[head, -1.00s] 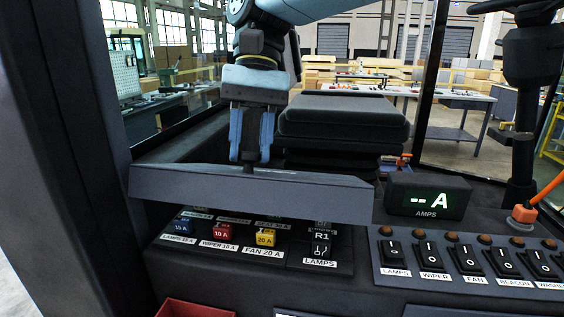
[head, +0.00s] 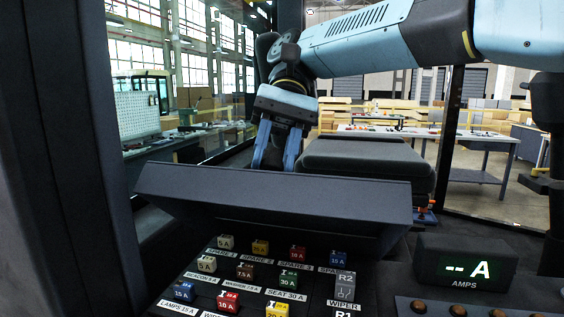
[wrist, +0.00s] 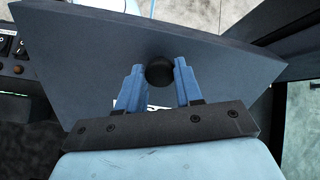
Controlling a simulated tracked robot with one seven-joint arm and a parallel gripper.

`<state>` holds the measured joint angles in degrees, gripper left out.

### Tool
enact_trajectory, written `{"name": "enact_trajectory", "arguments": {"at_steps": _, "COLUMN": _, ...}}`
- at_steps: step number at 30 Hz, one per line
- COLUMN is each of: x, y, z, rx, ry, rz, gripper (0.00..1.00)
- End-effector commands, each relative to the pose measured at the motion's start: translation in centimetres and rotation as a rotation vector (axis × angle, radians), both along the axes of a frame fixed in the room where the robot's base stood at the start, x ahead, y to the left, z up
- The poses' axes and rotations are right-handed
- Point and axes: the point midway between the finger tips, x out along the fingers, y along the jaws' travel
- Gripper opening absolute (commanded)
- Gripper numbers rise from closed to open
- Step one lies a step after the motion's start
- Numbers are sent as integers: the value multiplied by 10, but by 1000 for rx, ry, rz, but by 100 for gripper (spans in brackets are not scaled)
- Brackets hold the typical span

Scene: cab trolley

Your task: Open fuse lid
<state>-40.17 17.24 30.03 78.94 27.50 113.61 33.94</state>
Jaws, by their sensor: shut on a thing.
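The fuse lid (head: 270,201) is a dark grey panel, tilted up above the fuse panel in the head view. Several coloured fuses, such as the red one (head: 228,301), show below it with labels. My gripper (head: 276,160) is behind the lid, and its blue fingertips are partly hidden by it. In the wrist view my gripper (wrist: 159,80) is shut on the round black knob (wrist: 159,70) of the lid, which also shows in the wrist view (wrist: 85,60).
The amps display (head: 466,268) stands right of the fuse panel, with switches in front of it. The black seat (head: 365,160) is behind the lid. A dark cab pillar (head: 75,150) stands at the left.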

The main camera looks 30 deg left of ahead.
Motion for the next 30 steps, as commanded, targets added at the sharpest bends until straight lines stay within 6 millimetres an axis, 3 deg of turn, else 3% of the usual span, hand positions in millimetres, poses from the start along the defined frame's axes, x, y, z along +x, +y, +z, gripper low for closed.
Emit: {"name": "enact_trajectory", "arguments": {"at_steps": 30, "x": 48, "y": 13, "z": 18, "rx": -91, "ry": 238, "rz": -15, "gripper": 0}}
